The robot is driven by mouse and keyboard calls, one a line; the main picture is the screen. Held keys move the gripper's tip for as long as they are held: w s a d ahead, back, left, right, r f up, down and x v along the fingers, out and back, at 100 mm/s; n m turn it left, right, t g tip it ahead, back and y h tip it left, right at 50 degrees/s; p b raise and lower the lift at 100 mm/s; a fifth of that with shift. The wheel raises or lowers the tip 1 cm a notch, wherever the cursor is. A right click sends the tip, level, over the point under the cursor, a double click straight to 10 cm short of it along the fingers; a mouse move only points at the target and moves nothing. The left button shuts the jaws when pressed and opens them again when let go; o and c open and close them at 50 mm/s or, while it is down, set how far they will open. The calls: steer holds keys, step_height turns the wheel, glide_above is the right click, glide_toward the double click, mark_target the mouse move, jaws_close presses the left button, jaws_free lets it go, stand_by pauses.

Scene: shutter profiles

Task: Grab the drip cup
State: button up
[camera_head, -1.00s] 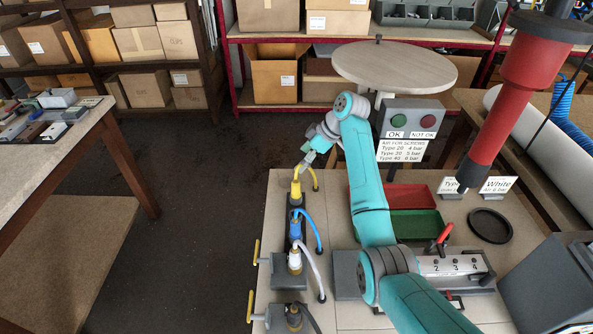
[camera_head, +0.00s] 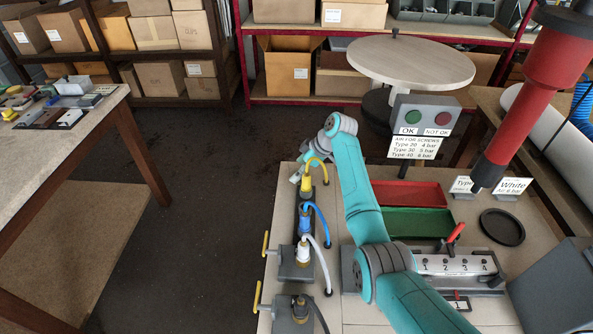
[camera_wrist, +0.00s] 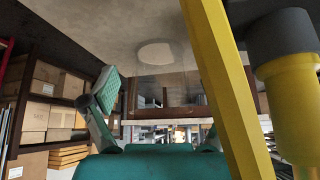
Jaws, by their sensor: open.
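I cannot tell for certain which object is the drip cup; a round, shallow black dish (camera_head: 502,227) lies on the right of the workbench and looks closest to a cup. My arm reaches over the bench, and its end is folded low beyond the yellow hose fitting (camera_head: 306,184), mostly hidden in the head view. In the wrist view my gripper (camera_wrist: 150,92) is open, with one greenish pad clear at left and the other side largely covered by a yellow bar. The black dish is not visible there.
Blue (camera_head: 304,225) and white (camera_head: 303,252) hose fittings stand in a row on the bench. Red (camera_head: 408,193) and green (camera_head: 415,222) trays lie right of my arm. A left table (camera_head: 105,125) holds several small parts. Open floor (camera_head: 215,240) lies between.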

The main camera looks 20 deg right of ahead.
steer(key=c, duration=1.2)
steer(key=shift+c, duration=0.2)
